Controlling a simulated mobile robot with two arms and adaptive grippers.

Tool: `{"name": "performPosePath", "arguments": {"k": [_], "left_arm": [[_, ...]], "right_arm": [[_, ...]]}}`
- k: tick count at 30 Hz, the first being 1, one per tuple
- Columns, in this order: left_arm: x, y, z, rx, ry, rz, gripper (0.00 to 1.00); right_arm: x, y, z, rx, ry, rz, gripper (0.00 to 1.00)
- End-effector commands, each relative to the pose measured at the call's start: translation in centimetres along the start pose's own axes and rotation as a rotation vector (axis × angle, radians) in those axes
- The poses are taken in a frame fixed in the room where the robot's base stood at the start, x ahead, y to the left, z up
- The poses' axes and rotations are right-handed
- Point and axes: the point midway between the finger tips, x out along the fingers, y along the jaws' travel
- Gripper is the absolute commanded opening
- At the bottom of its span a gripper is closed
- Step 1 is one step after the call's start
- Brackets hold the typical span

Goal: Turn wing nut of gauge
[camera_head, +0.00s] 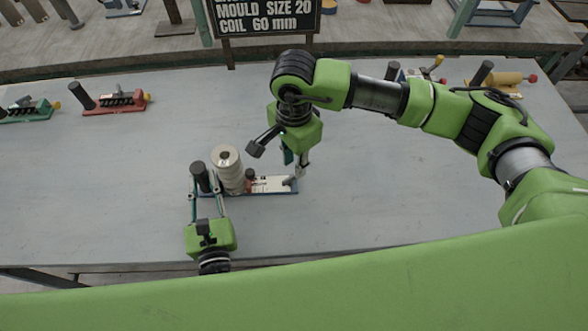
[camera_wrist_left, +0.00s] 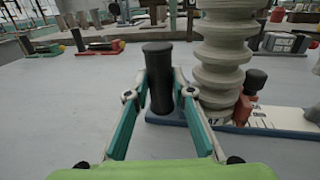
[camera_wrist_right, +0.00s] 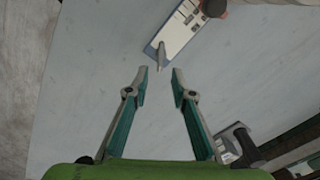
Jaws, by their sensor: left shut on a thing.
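The gauge has a blue base with a white scale plate (camera_head: 272,184), which lies on the grey table. At its left end stands an upright black post (camera_wrist_left: 159,75). My left gripper (camera_head: 206,186) is shut on this post, one finger at each side. A cream ribbed column (camera_head: 227,168) stands close beside the post. A small grey piece, seemingly the wing nut (camera_wrist_right: 161,55), sits at the gauge's right end. My right gripper (camera_wrist_right: 158,78) is open and empty, pointing down, its fingertips just short of the grey piece. In the head view it partly hides that end.
A red block with a black knob (camera_wrist_left: 253,90) stands right of the column. Other gauges, red (camera_head: 117,104) and green (camera_head: 28,110), lie at the back left. A yellow one (camera_head: 497,82) lies at the back right. The table's front is clear.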

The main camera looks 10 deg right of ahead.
Motion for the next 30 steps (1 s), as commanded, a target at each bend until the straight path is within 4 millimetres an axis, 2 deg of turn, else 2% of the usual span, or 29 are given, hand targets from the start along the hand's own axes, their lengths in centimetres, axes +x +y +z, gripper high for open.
{"name": "performPosePath", "arguments": {"k": [3, 7, 12, 19, 20, 22, 30], "left_arm": [[0.0, 0.0, 0.0, 0.000, 0.000, 0.000, 0.00], [0.0, 0.0, 0.0, 0.000, 0.000, 0.000, 0.00], [0.0, 0.0, 0.0, 0.000, 0.000, 0.000, 0.00], [0.0, 0.0, 0.0, 0.000, -0.001, 0.000, 0.00], [0.0, 0.0, 0.0, 0.000, -0.001, 0.000, 0.00], [0.0, 0.0, 0.0, 0.000, -0.001, 0.000, 0.00], [0.0, 0.0, 0.0, 0.000, -0.001, 0.000, 0.00]], "right_arm": [[2.1, 0.1, 0.1, 0.001, -0.001, 0.003, 0.23], [3.5, 0.0, 0.1, 0.001, -0.002, 0.001, 0.23], [4.3, -0.1, 0.0, 0.000, -0.001, -0.002, 0.23], [4.3, -0.1, 0.0, 0.001, -0.001, -0.002, 0.23], [4.3, -0.1, 0.0, 0.001, -0.001, -0.001, 0.18], [4.3, 0.0, 0.0, 0.001, -0.001, -0.001, 0.00], [4.3, -0.1, 0.0, 0.004, -0.001, -0.002, 0.00]]}}
